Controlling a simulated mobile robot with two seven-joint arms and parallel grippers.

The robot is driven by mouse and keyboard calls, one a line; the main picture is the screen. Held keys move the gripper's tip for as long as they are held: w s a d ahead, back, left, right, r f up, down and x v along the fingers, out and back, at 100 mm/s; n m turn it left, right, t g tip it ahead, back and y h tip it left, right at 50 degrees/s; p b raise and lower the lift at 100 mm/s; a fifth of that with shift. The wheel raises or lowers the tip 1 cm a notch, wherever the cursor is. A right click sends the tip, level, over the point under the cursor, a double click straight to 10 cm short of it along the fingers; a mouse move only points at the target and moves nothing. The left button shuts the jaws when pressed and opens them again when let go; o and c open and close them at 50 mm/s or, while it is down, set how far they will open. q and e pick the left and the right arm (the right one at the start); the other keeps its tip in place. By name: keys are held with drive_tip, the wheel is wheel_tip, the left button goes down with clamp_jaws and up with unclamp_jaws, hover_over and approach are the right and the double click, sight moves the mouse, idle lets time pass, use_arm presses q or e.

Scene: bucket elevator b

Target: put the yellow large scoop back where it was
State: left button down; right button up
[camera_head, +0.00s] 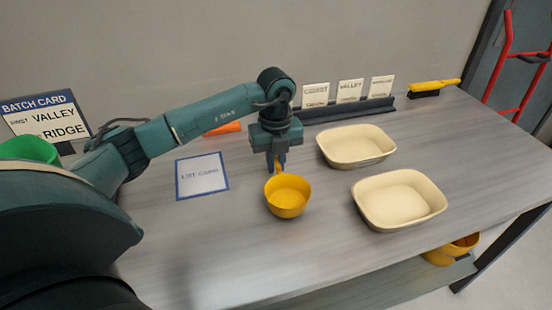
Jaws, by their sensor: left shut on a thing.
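The yellow large scoop (288,197) is a round yellow cup with a short handle on its far side, on or just above the grey table. My left gripper (277,166) points down and is shut on the scoop's handle. I cannot tell whether the scoop touches the table. My right gripper is not in view.
Two cream trays, one farther back (355,147) and one nearer (399,199), stand right of the scoop. A blue-edged lot card (202,176) lies left. Small cards (350,92) stand in a dark rail behind. A yellow-handled brush (434,87) lies back right. Clear table (230,250) lies in front.

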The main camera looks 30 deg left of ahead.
sight(276, 161)
use_arm(q)
drive_tip(key=shift+f, duration=0.6)
drive_tip(key=shift+f+b, duration=0.55)
drive_tip(key=c, duration=1.4)
unclamp_jaws()
drive_tip(key=shift+o, duration=0.2)
wheel_tip(276, 161, up, 13)
drive_tip(key=shift+s, duration=0.1)
